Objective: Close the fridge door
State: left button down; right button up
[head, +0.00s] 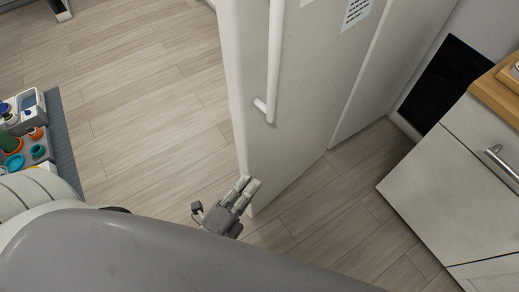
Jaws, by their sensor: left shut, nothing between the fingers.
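The fridge door (310,80) is a tall off-white panel with a long white vertical handle (274,60) near its left edge. Its left edge and lower corner show, and its top is out of view. Another off-white panel (385,75) of the fridge continues to its right. I cannot tell how far the door stands open. My left gripper (248,184) is shut and empty. Its fingertips overlap the door's lower left edge in the picture; whether they touch it is unclear. My right gripper is not in view.
A cabinet (440,180) with a metal handle and a wooden top (497,92) stands at the right. A blue-grey mat (62,130) with a tray of coloured items (30,142) is at the left. The wooden floor (150,90) left of the door is clear.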

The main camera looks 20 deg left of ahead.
pick_arm(q)
jog(key=w+a+p, duration=0.1)
jog(key=w+p, duration=0.1)
jog(key=w, duration=0.9)
jog(key=shift+w+a, duration=0.15)
